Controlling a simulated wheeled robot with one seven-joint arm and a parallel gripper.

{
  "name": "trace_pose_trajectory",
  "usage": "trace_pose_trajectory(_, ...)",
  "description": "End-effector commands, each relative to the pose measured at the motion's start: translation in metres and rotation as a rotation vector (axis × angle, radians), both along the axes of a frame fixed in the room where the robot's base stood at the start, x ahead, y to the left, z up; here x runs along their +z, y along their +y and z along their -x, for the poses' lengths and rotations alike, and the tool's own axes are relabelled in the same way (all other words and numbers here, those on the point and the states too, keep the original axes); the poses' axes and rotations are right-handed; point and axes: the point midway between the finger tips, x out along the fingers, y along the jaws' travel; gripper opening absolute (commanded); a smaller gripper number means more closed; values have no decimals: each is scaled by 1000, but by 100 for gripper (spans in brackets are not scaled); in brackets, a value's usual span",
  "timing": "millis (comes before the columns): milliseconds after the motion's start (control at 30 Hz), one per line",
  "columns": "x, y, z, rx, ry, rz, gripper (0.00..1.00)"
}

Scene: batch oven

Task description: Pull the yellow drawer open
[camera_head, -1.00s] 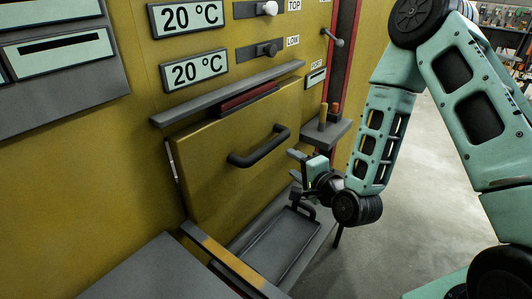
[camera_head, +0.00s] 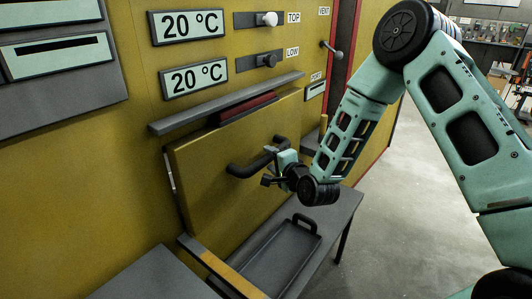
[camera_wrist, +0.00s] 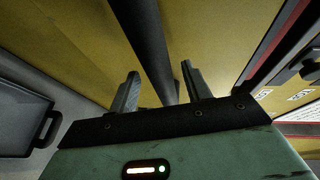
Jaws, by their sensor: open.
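The yellow drawer front (camera_head: 225,165) is a slightly tilted panel in the oven's yellow face, with a dark gap and a red strip along its top edge. I cannot tell whether the fingers touch the bar.
A grey tray (camera_head: 275,262) with a handle lies on a grey bench (camera_head: 335,212) below the panel. A grey ledge (camera_head: 225,103) juts out above it. Two knobs (camera_head: 269,19) and a lever (camera_head: 332,50) are higher up. Open floor lies at right.

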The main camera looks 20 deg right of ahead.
Motion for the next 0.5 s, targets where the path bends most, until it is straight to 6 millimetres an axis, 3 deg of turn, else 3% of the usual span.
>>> trace_pose_trajectory(200, -4, 6, -28, 0, 0, 0, 49)
trace_pose_trajectory(500, -7, 8, -37, 0, 0, 0, 49)
